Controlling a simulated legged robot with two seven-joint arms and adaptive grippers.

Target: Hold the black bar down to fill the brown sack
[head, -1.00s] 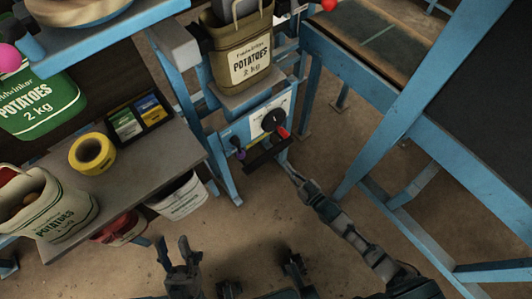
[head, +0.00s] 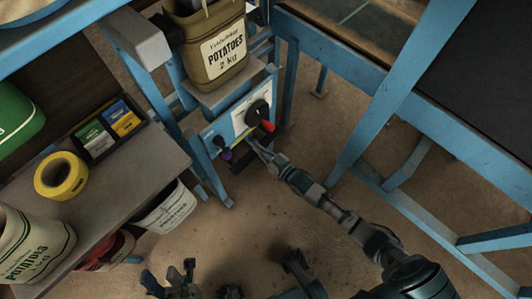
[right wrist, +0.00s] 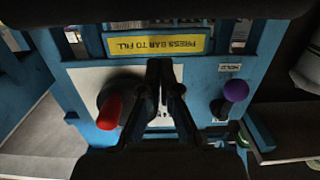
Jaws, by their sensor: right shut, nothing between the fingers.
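The brown sack (head: 215,45) hangs upright under the filler at the top of the head view, above a blue machine panel. The black bar (head: 240,163) runs below that panel, partly hidden by my right gripper (head: 254,145). In the right wrist view the bar seems to be the dark band (right wrist: 160,10) along the top, beyond the yellow "press bar to fill" label (right wrist: 157,45). My right gripper (right wrist: 166,72) is shut and empty, fingertips in front of the panel; contact with the bar cannot be told. My left gripper (head: 169,275) is open and empty, low over the floor.
The panel carries a black dial with a red pointer (right wrist: 110,112) and a purple-knobbed lever (right wrist: 236,90). A grey bench (head: 120,185) at left holds yellow tape (head: 61,176), a tray of small packs (head: 105,131) and a white sack (head: 30,245). Blue frames stand at right.

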